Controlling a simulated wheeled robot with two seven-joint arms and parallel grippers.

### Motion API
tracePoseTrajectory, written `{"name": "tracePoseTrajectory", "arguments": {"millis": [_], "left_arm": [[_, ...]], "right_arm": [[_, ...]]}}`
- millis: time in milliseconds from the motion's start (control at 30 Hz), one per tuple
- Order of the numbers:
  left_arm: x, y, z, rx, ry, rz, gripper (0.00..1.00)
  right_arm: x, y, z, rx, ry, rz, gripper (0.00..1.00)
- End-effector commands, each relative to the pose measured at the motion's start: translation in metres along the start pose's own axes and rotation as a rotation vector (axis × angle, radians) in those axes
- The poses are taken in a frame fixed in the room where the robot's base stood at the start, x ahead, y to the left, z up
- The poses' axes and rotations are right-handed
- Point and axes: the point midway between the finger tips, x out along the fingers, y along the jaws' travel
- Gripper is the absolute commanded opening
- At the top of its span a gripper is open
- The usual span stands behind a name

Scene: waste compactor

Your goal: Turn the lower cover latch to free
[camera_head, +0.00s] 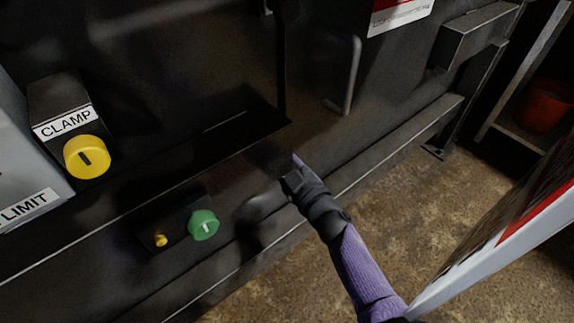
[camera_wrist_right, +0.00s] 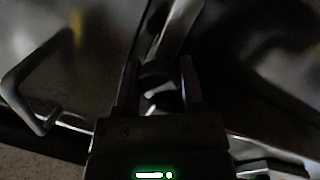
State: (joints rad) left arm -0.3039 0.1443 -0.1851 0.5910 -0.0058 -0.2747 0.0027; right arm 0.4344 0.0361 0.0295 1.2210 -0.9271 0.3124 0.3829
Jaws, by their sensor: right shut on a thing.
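My right gripper (camera_head: 284,178) reaches in from the lower right against the dark machine front, just below the lower cover edge. In the right wrist view its two fingers (camera_wrist_right: 159,80) stand either side of a small dark, rounded piece (camera_wrist_right: 160,97) with a bright patch, which looks like the lower cover latch. The gripper is shut on it. In the head view the latch is hidden or too dark to make out at the fingertips, and its turn angle cannot be told. My left gripper is out of view.
A yellow CLAMP knob (camera_head: 87,157) is at the left. A green knob (camera_head: 203,225) and a small yellow knob (camera_head: 160,240) sit on a dark box left of my gripper. A bar handle (camera_head: 350,75) stands above. A red bucket (camera_head: 543,106) is at far right.

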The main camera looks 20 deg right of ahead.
Motion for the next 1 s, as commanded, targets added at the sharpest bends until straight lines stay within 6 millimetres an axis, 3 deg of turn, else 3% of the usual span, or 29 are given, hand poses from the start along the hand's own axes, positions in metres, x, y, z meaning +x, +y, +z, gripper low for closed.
{"name": "tracePoseTrajectory", "arguments": {"millis": [33, 100, 300, 567, 600, 700, 767, 1000], "left_arm": [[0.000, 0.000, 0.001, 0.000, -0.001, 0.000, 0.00], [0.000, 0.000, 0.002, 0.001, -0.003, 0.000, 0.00], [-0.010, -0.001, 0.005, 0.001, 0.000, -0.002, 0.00], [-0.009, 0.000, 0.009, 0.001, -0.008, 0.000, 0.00], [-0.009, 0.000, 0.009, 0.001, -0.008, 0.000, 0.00], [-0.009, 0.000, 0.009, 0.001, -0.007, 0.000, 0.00], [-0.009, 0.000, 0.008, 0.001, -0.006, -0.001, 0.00], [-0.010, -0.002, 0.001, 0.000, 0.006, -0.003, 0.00]], "right_arm": [[0.000, 0.000, 0.000, 0.000, 0.000, 0.000, 0.13], [0.000, 0.000, 0.000, 0.000, 0.000, 0.000, 0.00], [0.000, 0.002, -0.003, 0.084, -0.008, -0.007, 0.00], [0.000, 0.000, 0.000, 0.101, -0.011, -0.007, 0.00], [0.000, 0.000, 0.000, 0.101, -0.011, -0.007, 0.58], [0.000, 0.000, 0.000, 0.101, -0.012, -0.007, 0.79], [0.000, 0.000, 0.000, 0.100, -0.012, -0.007, 0.87], [-0.002, 0.000, -0.001, 0.100, -0.012, -0.007, 0.87]]}}
